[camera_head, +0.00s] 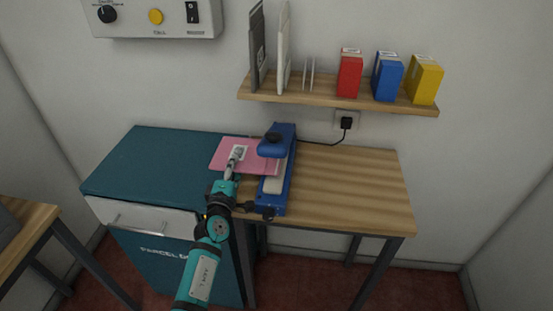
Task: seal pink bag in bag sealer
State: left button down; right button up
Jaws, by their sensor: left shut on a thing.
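A flat pink bag (262,147) with a white label (240,153) spans from the teal cabinet top to the blue bag sealer (287,165). Its right edge reaches the sealer's left side, partly hidden by the blue lever head with a dark knob (272,147). I cannot tell how deep the edge sits between the jaws. My left gripper (234,164) comes in from below, with its tips at the bag's middle near the label, left of the sealer, and is shut on the bag. My right gripper is not in view.
The sealer stands on the left end of a wooden table (350,190), whose right part is clear. The teal cabinet (145,165) adjoins it. A wall shelf (330,100) holds envelopes and coloured boxes. A cord runs to a wall socket (346,122).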

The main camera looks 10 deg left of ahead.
aim_at(221, 170)
pick_arm(q)
jog(key=shift+w+a+r, duration=0.15)
jog(key=shift+w+a, duration=0.1)
jog(key=shift+a, duration=0.05)
jog(key=shift+s+a, duration=0.1)
jog(key=shift+a, duration=1.25)
jog(key=shift+a+b, duration=0.65)
jog(key=shift+a, duration=1.8)
